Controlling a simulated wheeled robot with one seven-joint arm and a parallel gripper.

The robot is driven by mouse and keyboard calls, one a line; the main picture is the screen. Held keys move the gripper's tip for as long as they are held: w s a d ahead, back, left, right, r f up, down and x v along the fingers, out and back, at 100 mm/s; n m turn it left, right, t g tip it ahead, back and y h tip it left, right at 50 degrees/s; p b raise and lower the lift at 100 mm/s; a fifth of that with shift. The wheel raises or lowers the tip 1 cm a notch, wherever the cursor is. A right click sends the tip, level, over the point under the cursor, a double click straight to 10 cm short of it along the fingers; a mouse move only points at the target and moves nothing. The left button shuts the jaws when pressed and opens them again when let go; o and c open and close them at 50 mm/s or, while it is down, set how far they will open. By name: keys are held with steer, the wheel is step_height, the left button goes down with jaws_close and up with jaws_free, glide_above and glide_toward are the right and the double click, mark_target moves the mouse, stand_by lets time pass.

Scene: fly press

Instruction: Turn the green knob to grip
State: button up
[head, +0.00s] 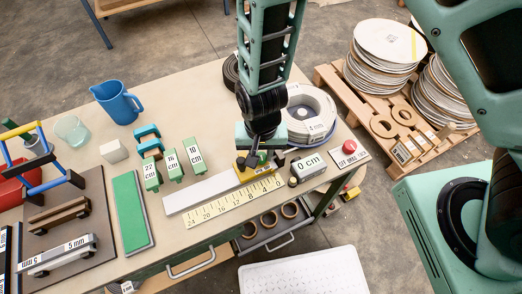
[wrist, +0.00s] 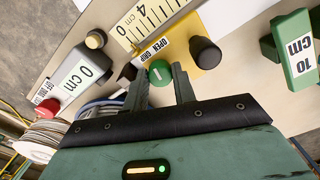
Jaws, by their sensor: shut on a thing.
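The green knob (wrist: 160,72) sits on a yellow block (wrist: 196,62) with a label reading OPEN and GRIP. A short white mark shows on the knob's face; I cannot tell which word it points to. My gripper (wrist: 160,84) has one finger on each side of the knob and is shut on it. In the head view my gripper (head: 257,158) comes down over the yellow block (head: 262,175) at the end of the ruler (head: 232,202), and the knob is hidden there. A black round knob (wrist: 205,52) stands on the yellow block close to the right finger.
A "0 cm" display (head: 309,165) and a red button (head: 349,146) are to the right. Green labelled blocks (head: 173,165), a green board (head: 131,212) and a blue jug (head: 117,101) stand to the left. A white cable coil (head: 317,108) lies behind my gripper.

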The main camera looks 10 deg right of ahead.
steer(key=n, duration=0.4)
steer(key=shift+n, duration=2.2)
steer(key=o, duration=1)
steer(key=shift+r, duration=0.1)
step_height(320, 180, up, 17)
steer(key=shift+r+b, duration=0.15)
steer(key=shift+b, duration=0.55)
